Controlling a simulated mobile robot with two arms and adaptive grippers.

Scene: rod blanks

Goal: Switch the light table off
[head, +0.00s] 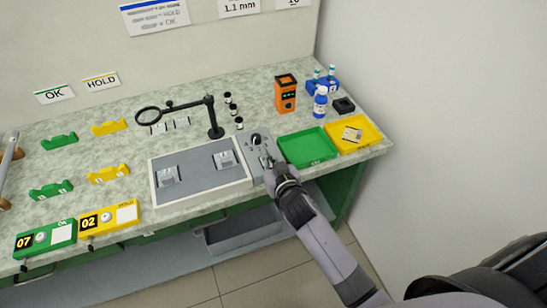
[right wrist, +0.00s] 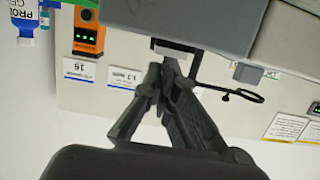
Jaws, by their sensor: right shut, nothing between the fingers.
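The light table (head: 154,188) is a flat panel with a pale frame on the bench; its surface looks grey and unlit. A grey control box (head: 252,168) with a dark knob (head: 256,140) adjoins its right side. My right gripper (head: 268,162) is shut and empty at the front part of this box, and hides some of it. In the right wrist view the shut fingers (right wrist: 163,72) point at a grey block; a small pale part (right wrist: 174,47) is by their tips. I cannot tell whether they touch it. My left gripper is not in view.
A green tray (head: 307,163) and a yellow tray (head: 373,143) stand right of the control box. A magnifier on a stand (head: 211,115) and an orange device (head: 286,98) are behind. Two clear blocks (head: 168,175) (head: 223,160) sit on the panel.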

